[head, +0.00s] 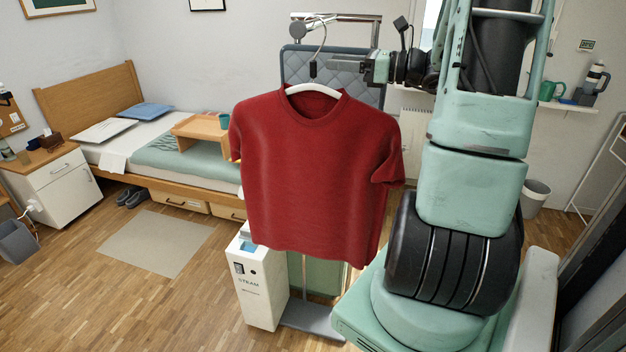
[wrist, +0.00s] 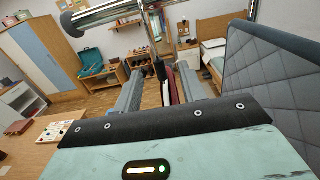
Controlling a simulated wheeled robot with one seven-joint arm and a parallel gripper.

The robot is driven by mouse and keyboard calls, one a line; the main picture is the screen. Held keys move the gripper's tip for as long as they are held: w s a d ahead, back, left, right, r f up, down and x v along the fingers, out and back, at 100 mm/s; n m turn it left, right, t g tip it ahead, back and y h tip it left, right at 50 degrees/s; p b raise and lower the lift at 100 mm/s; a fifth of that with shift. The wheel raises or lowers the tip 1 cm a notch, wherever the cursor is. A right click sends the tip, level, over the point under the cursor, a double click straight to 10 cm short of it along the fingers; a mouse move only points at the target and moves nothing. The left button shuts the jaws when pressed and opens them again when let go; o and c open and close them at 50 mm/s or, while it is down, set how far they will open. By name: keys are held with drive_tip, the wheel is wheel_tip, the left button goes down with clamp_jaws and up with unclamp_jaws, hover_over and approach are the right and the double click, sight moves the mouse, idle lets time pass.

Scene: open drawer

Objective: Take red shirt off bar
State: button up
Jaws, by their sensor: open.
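The red shirt (head: 312,175) hangs on a white hanger (head: 300,89), whose thin hook rises to the chrome bar (head: 350,17) of the steamer stand. My gripper (head: 338,66) comes in from the right at the height of the hanger's neck, just below the bar. In the wrist view my gripper's two fingers (wrist: 160,90) are apart. A narrow strip of the red shirt (wrist: 176,86) and part of the hanger show between and beyond them. The bar (wrist: 100,12) crosses the top left. Whether a finger touches the hanger cannot be told.
A grey quilted board (head: 292,66) stands behind the shirt. The white steamer box (head: 258,285) is below it on the floor. A bed (head: 205,160) with a wooden tray stands at the back left. The floor at the left front is open.

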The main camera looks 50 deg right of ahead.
sight(315, 59)
drive_tip(key=shift+w+a, duration=0.3)
drive_tip(key=shift+w, duration=0.35)
drive_tip(key=p+x, duration=0.3)
drive_tip(key=x, duration=0.1)
drive_tip(key=shift+a+r, duration=0.2)
drive_tip(key=shift+r, duration=0.15)
drive_tip(key=shift+w+a+f, duration=0.15)
drive_tip(key=shift+w, duration=0.3)
clamp_jaws()
